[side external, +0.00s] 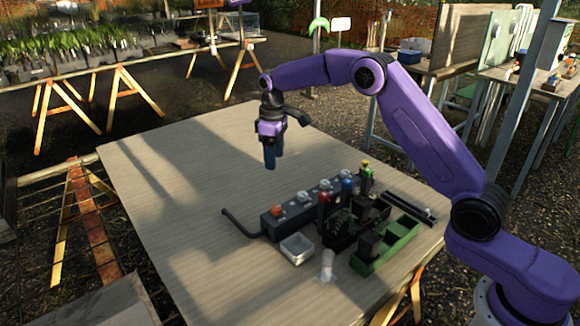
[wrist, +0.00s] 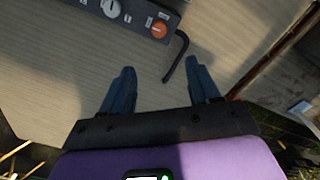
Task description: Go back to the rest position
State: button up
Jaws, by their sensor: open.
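My gripper (side external: 271,160) hangs above the far part of the wooden table in the side view, pointing down and clear of the tabletop. In the wrist view its two blue fingers (wrist: 161,68) stand wide apart with nothing between them. A dark box with knobs (side external: 298,209) lies nearer the camera and to the right of the gripper in the side view. The end of that box (wrist: 135,9), with an orange knob (wrist: 159,30), shows at the top of the wrist view.
A black bent rod (side external: 240,225) sticks out from the box. A black rack (side external: 345,230) with several tubes, a green tray (side external: 398,245), a small white tray (side external: 297,249) and a pale cylinder (side external: 327,265) stand close together. The table's (side external: 185,190) left half is bare.

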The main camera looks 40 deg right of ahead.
jog(key=s+a+r+n, duration=0.1)
jog(key=s+a+r, duration=0.25)
jog(key=s, duration=0.65)
jog(key=s+a+r+n, duration=0.2)
jog(key=s+a+r, duration=0.15)
jog(key=s, duration=0.65)
jog(key=s+d+f+n, duration=0.1)
jog(key=s+d, duration=0.3)
jog(key=s, duration=0.9)
jog(key=s+d+f+n, duration=0.1)
jog(key=s+d, duration=0.3)
jog(key=s, duration=0.9)
jog(key=shift+d+f+n, duration=0.2)
jog(key=shift+f+n, duration=0.1)
jog(key=shift+f, duration=0.1)
